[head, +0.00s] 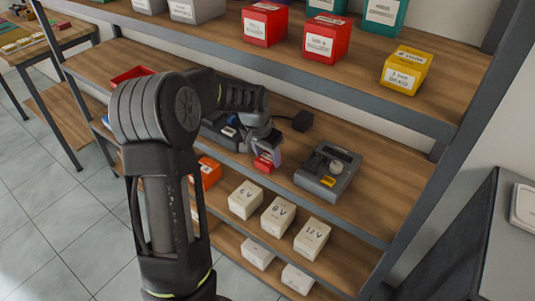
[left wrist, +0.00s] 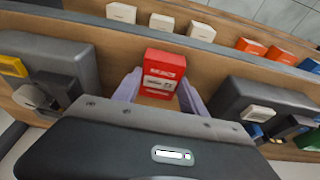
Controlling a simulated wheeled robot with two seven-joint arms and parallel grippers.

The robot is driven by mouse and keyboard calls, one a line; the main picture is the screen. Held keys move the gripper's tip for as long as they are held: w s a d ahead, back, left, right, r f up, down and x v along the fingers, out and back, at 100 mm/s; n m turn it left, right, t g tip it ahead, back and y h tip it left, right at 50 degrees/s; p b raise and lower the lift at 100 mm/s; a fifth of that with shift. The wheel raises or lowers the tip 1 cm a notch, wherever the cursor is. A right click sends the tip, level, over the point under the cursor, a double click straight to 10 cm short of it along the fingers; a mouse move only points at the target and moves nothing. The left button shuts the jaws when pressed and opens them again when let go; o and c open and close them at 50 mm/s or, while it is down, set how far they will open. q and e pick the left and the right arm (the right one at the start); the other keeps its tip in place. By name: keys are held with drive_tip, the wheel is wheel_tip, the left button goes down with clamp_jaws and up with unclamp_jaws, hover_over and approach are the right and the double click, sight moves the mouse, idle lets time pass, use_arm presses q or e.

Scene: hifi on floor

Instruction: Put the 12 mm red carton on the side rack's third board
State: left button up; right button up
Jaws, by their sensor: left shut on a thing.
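My left gripper (head: 267,147) is shut on a small red carton (head: 263,164) over a middle board of the shelving in front of me. In the left wrist view the red carton (left wrist: 164,73) sits between the two pale purple fingers (left wrist: 160,91); it has a white label too small to read. The board (head: 369,206) below it is wood with a grey metal edge. I cannot tell which unit is the side rack. My right gripper is not in view.
A grey device (head: 329,172) stands right of the carton, and dark devices stand behind my gripper. White cartons (head: 278,216) and an orange carton (head: 207,172) stand on a lower board. Red cartons (head: 326,38) and a yellow carton (head: 405,70) stand above. A grey cabinet (head: 490,235) is at right.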

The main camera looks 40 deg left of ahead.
use_arm(q)
drive_tip(key=shift+f, duration=0.25)
drive_tip(key=o, duration=1.5)
drive_tip(key=shift+r, duration=0.1)
drive_tip(key=shift+r, duration=0.2)
drive_tip(key=b+v, duration=0.2)
drive_tip(key=v, duration=1)
